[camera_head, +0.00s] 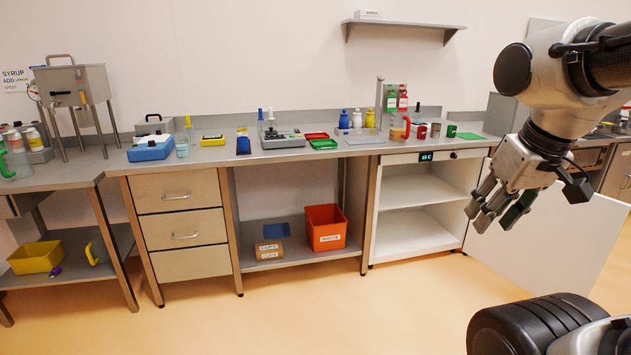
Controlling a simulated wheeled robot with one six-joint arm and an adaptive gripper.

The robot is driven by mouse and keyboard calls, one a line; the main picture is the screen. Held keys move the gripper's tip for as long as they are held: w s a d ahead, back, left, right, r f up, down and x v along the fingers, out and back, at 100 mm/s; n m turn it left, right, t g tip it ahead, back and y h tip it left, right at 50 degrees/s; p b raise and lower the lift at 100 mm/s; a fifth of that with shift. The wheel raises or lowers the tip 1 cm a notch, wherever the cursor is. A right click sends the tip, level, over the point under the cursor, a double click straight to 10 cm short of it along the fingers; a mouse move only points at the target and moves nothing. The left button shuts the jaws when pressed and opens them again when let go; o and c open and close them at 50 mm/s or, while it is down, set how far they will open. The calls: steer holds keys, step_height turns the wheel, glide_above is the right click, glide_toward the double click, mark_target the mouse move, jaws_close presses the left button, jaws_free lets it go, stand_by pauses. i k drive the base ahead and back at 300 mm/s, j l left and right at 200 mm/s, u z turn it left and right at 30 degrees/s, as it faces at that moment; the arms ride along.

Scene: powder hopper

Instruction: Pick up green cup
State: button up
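The green cup (451,131) is small and dark green. It stands on the steel worktop, right of two small red cups (421,132), at the back right of the bench. My gripper (494,214) hangs in front of the bench at the right, pointing down and to the left. It is well apart from the cup and nearer to the camera. Its fingers look spread, with nothing clearly held between them.
A green mat (471,136) lies right of the cup. A red-handled item (406,127), bottles and a tall steel stand (379,105) are to its left. The floor in front is clear.

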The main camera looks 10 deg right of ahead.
mark_target(452, 129)
steer(key=i+l+z, duration=0.15)
steer(key=i+z, duration=0.25)
steer(key=i, duration=0.2)
steer(key=i+z, duration=0.4)
steer(key=i, duration=0.2)
steer(key=i+j+z, duration=0.35)
steer(key=i, duration=0.25)
steer(key=i+l, duration=0.15)
steer(key=i, duration=0.25)
steer(key=i+l, duration=0.1)
steer(key=i, duration=0.35)
steer(key=i+l, duration=0.15)
steer(key=i, duration=0.25)
steer(key=i+l+u, duration=0.35)
steer(key=i, duration=0.25)
steer(key=i+l+u, duration=0.35)
steer(key=i+l, duration=0.15)
steer(key=l, duration=0.1)
